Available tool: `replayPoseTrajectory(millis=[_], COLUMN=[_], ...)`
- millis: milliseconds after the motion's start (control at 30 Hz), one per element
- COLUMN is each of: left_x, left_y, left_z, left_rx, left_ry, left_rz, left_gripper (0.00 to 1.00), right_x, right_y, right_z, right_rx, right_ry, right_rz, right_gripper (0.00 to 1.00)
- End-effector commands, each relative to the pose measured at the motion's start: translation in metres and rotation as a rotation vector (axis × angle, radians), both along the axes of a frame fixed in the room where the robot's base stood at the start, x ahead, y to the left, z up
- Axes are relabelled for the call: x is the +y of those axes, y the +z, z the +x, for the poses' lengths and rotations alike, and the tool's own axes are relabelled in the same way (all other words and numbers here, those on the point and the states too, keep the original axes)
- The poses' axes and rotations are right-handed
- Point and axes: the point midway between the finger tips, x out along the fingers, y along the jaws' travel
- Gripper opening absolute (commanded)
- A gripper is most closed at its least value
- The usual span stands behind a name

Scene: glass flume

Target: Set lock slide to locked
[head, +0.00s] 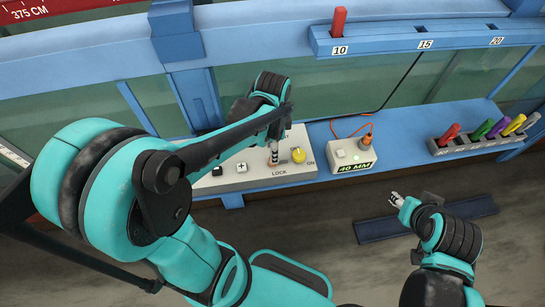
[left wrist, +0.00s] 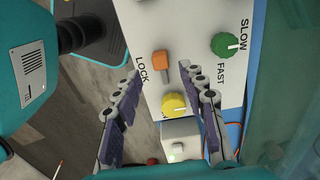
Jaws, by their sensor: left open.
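The lock slide, an orange block (left wrist: 160,61), sits on the light control panel (head: 240,178) beside the word LOCK in the left wrist view. A slot appears to run from it toward the yellow knob (left wrist: 174,105). My left gripper (left wrist: 160,70) is open, with one finger on each side of the slide and apparently not touching it. In the head view my left gripper (head: 274,152) is over the panel by the LOCK label and largely hides the slide. My right gripper (head: 396,200) is away to the right, over the floor; its finger gap is too small to judge.
A green SLOW/FAST knob (left wrist: 226,45) is near the slide. The yellow knob (head: 298,155) is right beside my left gripper. A small box with a 40 MM display (head: 352,158) and orange cable stands to the right. A rack (head: 487,141) holds coloured markers.

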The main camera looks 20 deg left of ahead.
Motion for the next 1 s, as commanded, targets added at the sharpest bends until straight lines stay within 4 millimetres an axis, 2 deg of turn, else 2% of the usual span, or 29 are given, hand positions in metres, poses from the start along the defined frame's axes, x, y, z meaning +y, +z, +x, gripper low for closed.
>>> replayPoseTrajectory(millis=[33,100,300,667,833,1000], left_x=[0.000,0.000,0.000,0.000,0.000,0.000], left_y=[-0.012,-0.024,-0.049,-0.054,-0.054,-0.054], left_z=[0.000,0.001,0.000,0.000,0.000,0.000], left_rx=[0.000,-0.001,-0.002,-0.002,-0.002,-0.002], left_ry=[0.000,0.001,0.002,0.002,0.002,0.002], left_rz=[0.000,0.000,0.000,0.000,0.000,0.000], left_gripper=[0.41,0.41,0.41,0.41,0.00,0.00], right_x=[0.000,0.000,0.000,0.000,0.000,0.000], right_y=[-0.006,-0.010,-0.018,-0.019,-0.019,-0.019], right_z=[0.000,0.000,0.000,0.000,0.000,0.000], right_rx=[0.000,0.000,0.000,0.000,0.000,0.000], right_ry=[0.000,0.000,0.000,0.000,0.000,0.000], right_rz=[0.000,0.000,0.000,0.000,0.000,0.000], right_gripper=[0.40,0.40,0.40,0.40,0.40,0.40])
